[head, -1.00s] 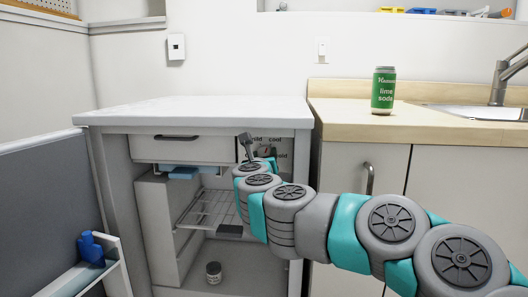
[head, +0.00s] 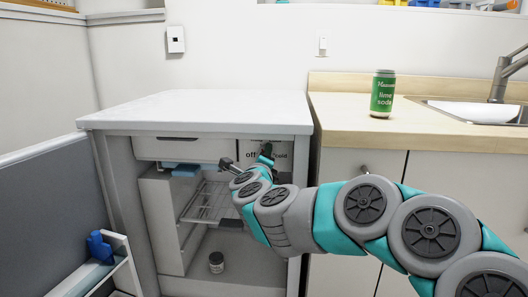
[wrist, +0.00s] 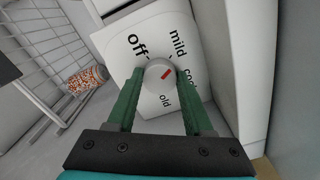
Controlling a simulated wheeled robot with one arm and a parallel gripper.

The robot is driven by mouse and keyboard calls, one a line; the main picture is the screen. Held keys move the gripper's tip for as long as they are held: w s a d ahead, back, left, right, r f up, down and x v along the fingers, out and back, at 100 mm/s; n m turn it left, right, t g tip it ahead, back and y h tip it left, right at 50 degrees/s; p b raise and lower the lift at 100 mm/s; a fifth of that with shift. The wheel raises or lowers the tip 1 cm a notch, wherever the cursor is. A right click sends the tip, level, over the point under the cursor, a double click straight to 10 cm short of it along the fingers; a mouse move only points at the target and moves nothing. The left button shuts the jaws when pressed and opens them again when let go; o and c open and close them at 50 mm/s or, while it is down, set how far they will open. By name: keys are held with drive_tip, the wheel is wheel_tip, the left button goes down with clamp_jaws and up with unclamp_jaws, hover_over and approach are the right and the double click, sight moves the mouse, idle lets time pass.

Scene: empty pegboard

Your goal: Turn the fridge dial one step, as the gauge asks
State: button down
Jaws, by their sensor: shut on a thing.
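The fridge dial is a pale round knob (wrist: 160,73) with a red mark, on a white panel (wrist: 150,95) lettered off, mild, cool and cold. The red mark slants to the upper right in the wrist view, on the side of mild and cool; I cannot tell exactly which word it meets. My gripper (wrist: 158,88) is shut on the knob, one green finger on each side. In the head view my gripper (head: 266,153) is at the panel under the fridge top and hides the knob. I cannot make out a gauge reading.
The fridge (head: 200,106) stands open, its grey door (head: 40,205) swung out at left with a blue bottle (head: 98,246). A wire shelf (head: 208,203) and a jar (head: 216,262) are inside. A green soda can (head: 382,94) stands on the counter (head: 440,130).

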drive_tip(key=shift+n+p, duration=0.3)
drive_tip(key=shift+n, duration=0.4)
drive_tip(key=shift+c, duration=1.4)
unclamp_jaws()
drive_tip(key=shift+s, duration=0.15)
drive_tip(key=s, duration=0.7)
drive_tip(key=shift+s+a, duration=0.2)
drive_tip(key=shift+s, duration=0.1)
